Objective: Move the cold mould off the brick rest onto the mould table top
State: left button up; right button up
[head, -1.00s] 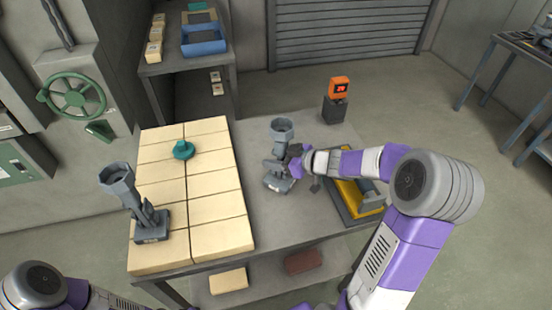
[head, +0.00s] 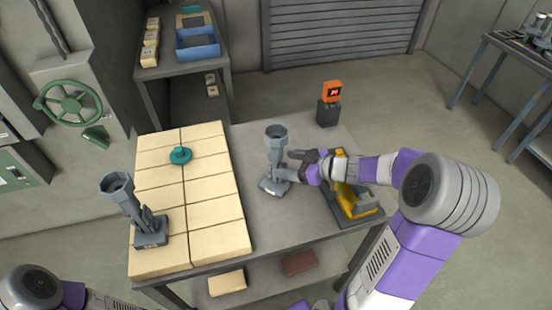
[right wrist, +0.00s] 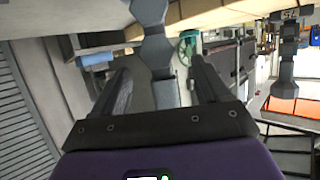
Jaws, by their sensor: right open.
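A grey mould with a cup-shaped top (head: 277,145) stands upright on the bare grey mould table top (head: 262,222), right of the brick rest. A similar grey mould (head: 122,190) stands on the left edge of the pale brick rest (head: 215,210). I cannot tell by look which is cold. My right gripper (head: 287,163) is open, just right of the table-top mould, its fingers pointing at it. In the right wrist view that mould (right wrist: 155,60) shows ahead, between the spread fingers, and the other mould (right wrist: 287,68) shows at the right. My left gripper is out of view.
A teal knobbed piece (head: 181,155) lies on the bricks. A yellow-and-grey device (head: 355,203) sits under my right forearm. An orange display (head: 332,92) on a dark block stands at the back right corner. A shelf with a blue tray (head: 202,42) is behind.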

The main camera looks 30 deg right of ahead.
jog(key=shift+p+v, duration=0.65)
jog(key=shift+v, duration=2.1)
jog(key=shift+w, duration=0.1)
